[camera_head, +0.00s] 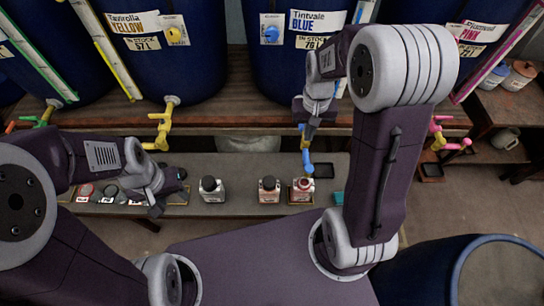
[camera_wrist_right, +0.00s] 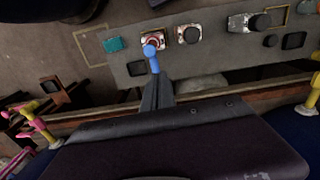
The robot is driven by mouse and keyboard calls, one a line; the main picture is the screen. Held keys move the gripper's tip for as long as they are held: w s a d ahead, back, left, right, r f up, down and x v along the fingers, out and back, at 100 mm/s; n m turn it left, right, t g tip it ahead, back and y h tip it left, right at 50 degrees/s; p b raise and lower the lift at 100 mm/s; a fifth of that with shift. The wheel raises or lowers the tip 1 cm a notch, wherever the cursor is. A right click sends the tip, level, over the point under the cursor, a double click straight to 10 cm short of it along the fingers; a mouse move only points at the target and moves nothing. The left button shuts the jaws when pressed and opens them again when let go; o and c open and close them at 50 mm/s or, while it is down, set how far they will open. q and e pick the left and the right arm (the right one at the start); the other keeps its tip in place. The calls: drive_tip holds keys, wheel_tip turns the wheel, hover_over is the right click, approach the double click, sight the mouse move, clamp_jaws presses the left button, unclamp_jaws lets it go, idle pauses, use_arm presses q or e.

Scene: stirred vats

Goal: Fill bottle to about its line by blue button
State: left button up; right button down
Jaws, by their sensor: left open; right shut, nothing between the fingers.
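An open bottle (camera_head: 302,191) with a reddish neck stands on the bench under the blue tap spout (camera_head: 307,162); it also shows in the right wrist view (camera_wrist_right: 152,42). Its fill level and line are too small to read. A round blue button-like disc (camera_head: 270,34) sits on the label of the vat marked BLUE (camera_head: 275,75). My right gripper (camera_head: 307,128) is shut and empty, pointing down just above the blue spout; whether it touches the tap is unclear. My left gripper (camera_head: 157,203) is open and empty over the bench's left part.
Two dark-capped bottles (camera_head: 212,190) (camera_head: 268,189) stand left of the open one. A yellow tap (camera_head: 161,130) and a pink tap (camera_head: 440,140) flank the blue one. A teal block (camera_head: 338,198) lies right of the bottle. A blue barrel (camera_head: 425,270) stands at front right.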

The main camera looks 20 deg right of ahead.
sight(309, 168)
use_arm(q)
drive_tip(key=f+b, duration=0.1)
drive_tip(key=s+d+f+b, duration=0.1)
drive_tip(key=shift+s+d+f, duration=0.2)
drive_tip(key=shift+d+f, duration=0.1)
drive_tip(key=shift+f, duration=0.05)
use_arm(e)
drive_tip(key=f, duration=0.5)
drive_tip(key=s+d+f, duration=0.1)
drive_tip(key=f, duration=0.4)
drive_tip(key=s+d+f, duration=0.1)
drive_tip(key=f, duration=0.4)
drive_tip(key=shift+d+f, duration=0.25)
drive_tip(key=shift+f, duration=0.05)
